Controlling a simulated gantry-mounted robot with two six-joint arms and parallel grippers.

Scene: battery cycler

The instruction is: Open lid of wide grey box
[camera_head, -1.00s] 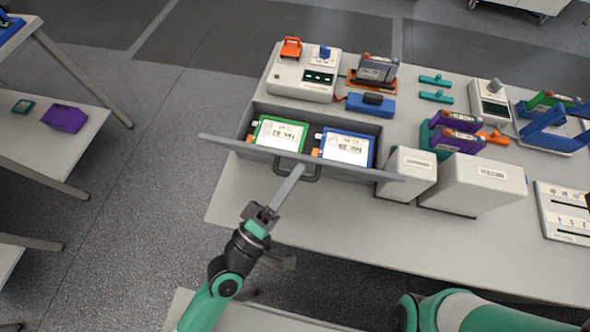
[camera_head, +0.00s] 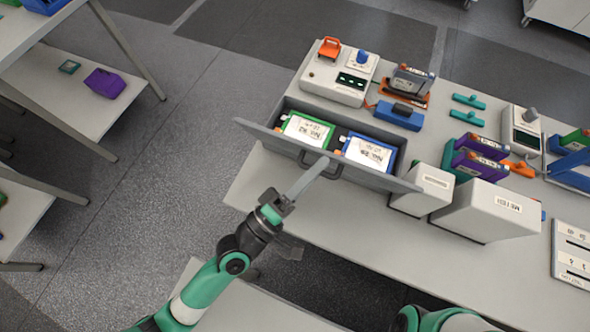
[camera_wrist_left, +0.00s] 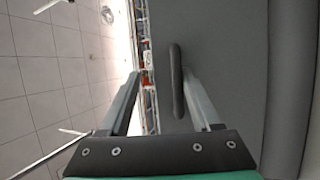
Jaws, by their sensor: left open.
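The wide grey box (camera_head: 283,104) stands at the left part of the table, with its inside showing from above. Its long grey front panel (camera_head: 262,134) carries a dark loop handle (camera_head: 336,172), which also shows in the left wrist view (camera_wrist_left: 176,80). A green-edged pack (camera_head: 307,130) and a blue-edged pack (camera_head: 369,153) lie inside. My left gripper (camera_head: 311,177) is open at the handle. In the left wrist view the handle appears between its fingers (camera_wrist_left: 162,78), nearer the right one; contact cannot be told. My right gripper is out of view.
Two white boxes (camera_head: 484,211) stand right of the grey box. The table's front strip is bare. A shelf with a purple box (camera_head: 105,83) is at left.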

